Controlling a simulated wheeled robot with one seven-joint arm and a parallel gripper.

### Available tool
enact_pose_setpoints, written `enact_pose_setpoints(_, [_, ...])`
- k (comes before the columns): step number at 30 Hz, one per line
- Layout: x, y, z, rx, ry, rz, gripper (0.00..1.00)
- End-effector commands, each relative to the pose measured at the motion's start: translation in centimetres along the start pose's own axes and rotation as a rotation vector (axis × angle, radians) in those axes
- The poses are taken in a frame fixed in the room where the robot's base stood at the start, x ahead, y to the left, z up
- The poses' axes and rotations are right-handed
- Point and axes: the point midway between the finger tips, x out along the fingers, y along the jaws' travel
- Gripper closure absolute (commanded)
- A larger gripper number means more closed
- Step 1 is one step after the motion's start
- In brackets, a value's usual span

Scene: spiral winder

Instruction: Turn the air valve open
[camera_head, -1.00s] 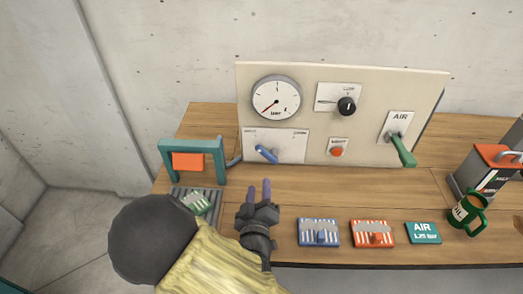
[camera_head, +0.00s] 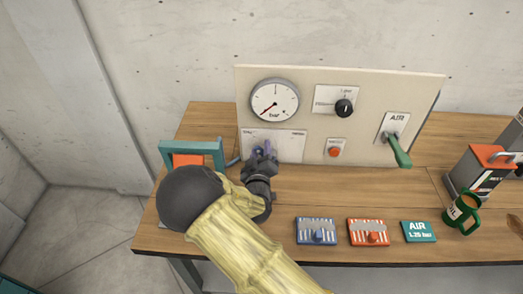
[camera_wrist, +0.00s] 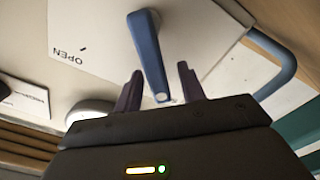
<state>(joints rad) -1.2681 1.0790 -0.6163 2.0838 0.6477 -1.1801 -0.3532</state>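A blue lever (camera_wrist: 150,50) is pivoted on a white plate (camera_head: 288,143) at the lower left of the upright panel. In the wrist view the plate reads OPEN upside down. My gripper (camera_head: 260,151) is at this lever and hides most of it in the head view. In the wrist view my gripper (camera_wrist: 160,88) is open, with the lever's free end between its fingers and gaps visible on both sides. A green lever (camera_head: 399,152) hangs below a plate marked AIR (camera_head: 394,123) at the panel's right.
A bar gauge (camera_head: 274,100) has its needle at lower left. A black knob (camera_head: 344,108) and red button (camera_head: 334,151) share the panel. Blue (camera_head: 316,231), red (camera_head: 368,232) and AIR 1.25 bar (camera_head: 419,231) cards lie in front. A green mug (camera_head: 465,210) stands right.

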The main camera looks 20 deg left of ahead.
Motion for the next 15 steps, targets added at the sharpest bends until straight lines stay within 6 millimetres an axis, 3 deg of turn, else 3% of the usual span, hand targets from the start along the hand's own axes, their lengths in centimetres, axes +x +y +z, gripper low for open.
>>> enact_pose_setpoints(7, [0.13, 0.21, 0.22, 0.000, -0.003, 0.004, 0.62])
enact_pose_setpoints(12, [0.11, 0.20, 0.22, 0.000, -0.003, 0.003, 0.95])
enact_pose_setpoints(13, [0.11, 0.19, 0.22, 0.000, -0.003, 0.003, 1.00])
enact_pose_setpoints(15, [0.10, 0.18, 0.21, 0.000, -0.003, 0.003, 1.00])
